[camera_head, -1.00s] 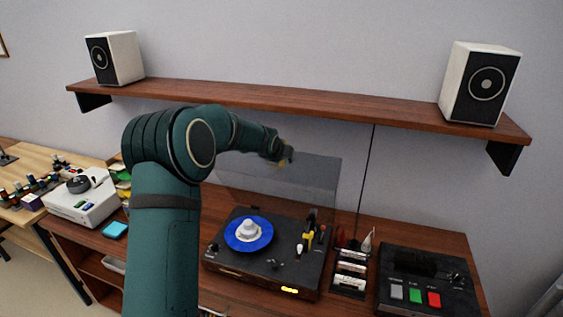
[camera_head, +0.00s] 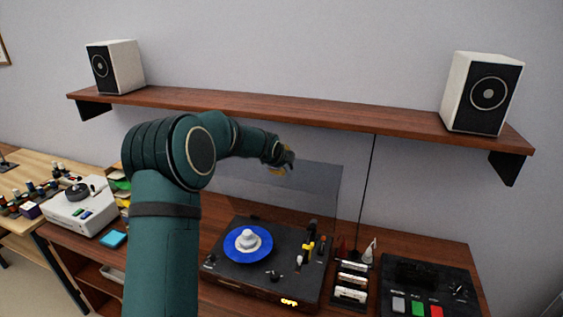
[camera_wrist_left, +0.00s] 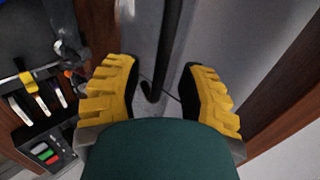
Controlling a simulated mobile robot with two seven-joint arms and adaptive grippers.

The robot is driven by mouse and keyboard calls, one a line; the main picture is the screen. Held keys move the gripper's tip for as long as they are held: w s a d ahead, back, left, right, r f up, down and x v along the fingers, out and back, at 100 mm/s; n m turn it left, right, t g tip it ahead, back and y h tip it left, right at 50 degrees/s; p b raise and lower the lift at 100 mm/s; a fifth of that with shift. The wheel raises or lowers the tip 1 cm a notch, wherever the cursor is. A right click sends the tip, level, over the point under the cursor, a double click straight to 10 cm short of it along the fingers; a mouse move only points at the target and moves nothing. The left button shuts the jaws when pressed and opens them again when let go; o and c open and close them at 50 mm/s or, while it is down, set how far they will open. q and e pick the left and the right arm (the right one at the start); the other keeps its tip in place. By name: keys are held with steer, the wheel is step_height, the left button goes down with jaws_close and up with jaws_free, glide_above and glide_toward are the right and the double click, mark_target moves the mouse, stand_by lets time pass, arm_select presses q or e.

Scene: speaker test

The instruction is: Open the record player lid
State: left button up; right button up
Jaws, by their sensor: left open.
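The record player (camera_head: 224,270) is a black deck on the wooden cabinet, with a blue record (camera_head: 262,236) on its platter. Its clear smoky lid (camera_head: 318,190) stands raised, nearly upright, behind the deck. My left gripper (camera_head: 283,163) is at the lid's upper edge, partly hidden by my own wrist; I cannot tell whether it touches the lid. In the left wrist view its yellow-padded fingers (camera_wrist_left: 160,88) are apart, and a dark narrow strip with a hooked end lies between or beyond them. My right gripper is in neither view.
A wooden shelf (camera_head: 300,112) with two white speakers hangs above my gripper. A black cable (camera_head: 367,190) runs down the wall to the right. A record rack (camera_head: 350,282) and a black button box (camera_head: 430,275) stand right of the player. A white device (camera_head: 82,210) is at left.

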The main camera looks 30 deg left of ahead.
arm_select(q)
steer(key=v, duration=1.2)
stand_by(0.3)
steer(key=s+d+f+n+g+h+b, duration=0.1)
steer(key=s+d+f+n+b, duration=0.1)
steer(key=d+f, duration=0.6)
steer(key=s+d+f+n+g+h+b, duration=0.1)
steer(key=s+d+f+n+h, duration=0.2)
steer(key=f, duration=0.9)
steer(key=s+d+f+n+g+b, duration=0.1)
steer(key=d+f+n+b, duration=0.1)
steer(key=d+f, duration=0.65)
steer(key=s+d+f+n+g+b, duration=0.1)
steer(key=s+d+f+n, duration=0.2)
steer(key=s+f, duration=0.3)
steer(key=s+d+f+n+g+h+b, duration=0.1)
steer(key=s+d+f+n+g, duration=0.1)
steer(key=s+f, duration=0.5)
steer(key=s+d+f+n+g+h+b, duration=0.1)
steer(key=s+d+f+n+b, duration=0.1)
steer(key=s+d+f+n, duration=0.3)
steer(key=shift+s+d+f+g, duration=0.3)
steer(key=shift+s+d+f, duration=0.5)
steer(key=shift+s, duration=0.45)
